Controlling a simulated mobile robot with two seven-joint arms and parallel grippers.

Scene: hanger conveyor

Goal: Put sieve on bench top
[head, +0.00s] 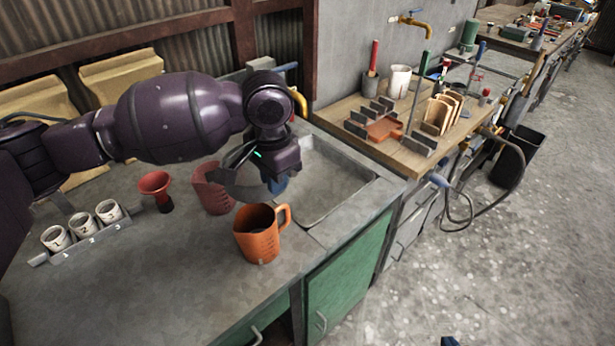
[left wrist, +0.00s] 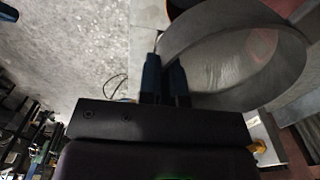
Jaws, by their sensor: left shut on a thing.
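My left gripper (head: 277,183) is shut on the rim of a grey round sieve (head: 230,184). The sieve is held above the bench near the sink, partly hidden by my arm. In the left wrist view the sieve's ring (left wrist: 285,72) and mesh show beside the blue fingers of my left gripper (left wrist: 165,72). The grey bench top (head: 175,265) lies below and in front. Only a small blue tip of my right gripper (head: 450,341) shows at the bottom edge, too little to tell its state.
An orange jug (head: 258,240) stands just in front of the sieve, with a red jug (head: 212,195) behind. A red funnel (head: 155,185) and a rack of white cups (head: 82,228) are to the left. The sink (head: 325,185) is right. The bench's front left is bare.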

